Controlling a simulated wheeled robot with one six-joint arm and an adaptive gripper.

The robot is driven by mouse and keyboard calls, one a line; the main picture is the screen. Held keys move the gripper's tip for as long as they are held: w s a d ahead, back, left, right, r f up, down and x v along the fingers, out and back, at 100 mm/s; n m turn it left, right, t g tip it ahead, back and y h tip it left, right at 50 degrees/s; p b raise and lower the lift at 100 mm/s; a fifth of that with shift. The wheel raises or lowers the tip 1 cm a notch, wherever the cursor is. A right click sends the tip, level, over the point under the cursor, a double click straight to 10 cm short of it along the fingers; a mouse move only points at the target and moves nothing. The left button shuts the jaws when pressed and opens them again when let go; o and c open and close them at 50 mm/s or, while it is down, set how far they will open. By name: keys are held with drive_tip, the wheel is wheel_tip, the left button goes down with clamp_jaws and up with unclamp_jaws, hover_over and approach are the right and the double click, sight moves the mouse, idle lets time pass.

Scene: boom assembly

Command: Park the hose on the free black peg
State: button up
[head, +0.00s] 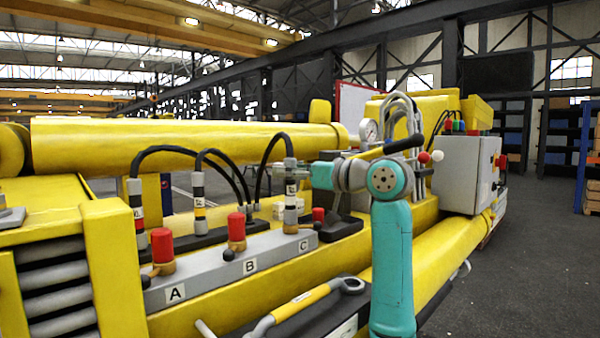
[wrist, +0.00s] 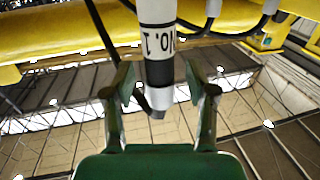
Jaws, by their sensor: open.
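A black hose (head: 271,146) arches to a banded white-and-black hose fitting (head: 290,200), which stands upright beside the C label of the grey block (head: 215,268). My gripper (head: 291,169) is at the upper part of this fitting. In the wrist view, the fitting (wrist: 157,38) with upside-down lettering lies between the spread fingers of my gripper (wrist: 162,95), with gaps visible on both sides. Two other hose fittings stand to the left, one near A (head: 138,213) and one near B (head: 199,190). I cannot make out a free black peg.
Red caps (head: 236,227) with black-knobbed levers stand along the block. A yellow boom (head: 180,146) runs behind the hoses. A pressure gauge (head: 368,131) and a grey control box (head: 466,172) are to the right. Open floor (head: 535,260) lies at the far right.

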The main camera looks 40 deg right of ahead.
clamp_jaws()
idle(0.5)
drive_tip(key=shift+r, duration=0.25)
idle(0.4)
drive_tip(key=shift+r, duration=1.7)
drive_tip(key=shift+a+r, duration=0.1)
drive_tip(key=shift+r, duration=0.55)
drive_tip(key=shift+s+r, duration=0.1)
